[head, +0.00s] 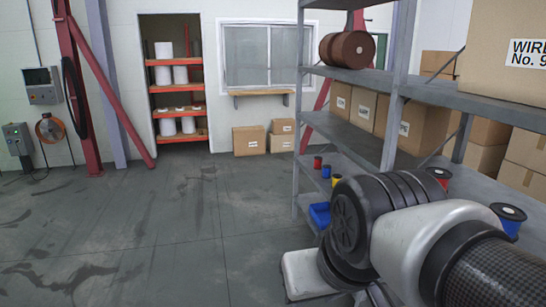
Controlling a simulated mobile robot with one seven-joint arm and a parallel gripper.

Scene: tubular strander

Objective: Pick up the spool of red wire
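A small red spool (318,162) stands at the left end of the grey shelf unit, on a low shelf. A second red spool with a dark top (439,174) shows farther right, just above my arm, its lower part hidden. I cannot tell from this view which of them is the spool of red wire. My arm fills the lower right, in front of the shelf unit, and covers part of the low shelf. My gripper is not visible.
The shelf unit (396,85) also holds yellow spools (336,180), a blue spool (510,219), a blue bin (319,214), a brown reel (349,49) and cardboard boxes (417,123). Open floor (170,240) lies left. An orange-shelved rack (177,88) stands at the back.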

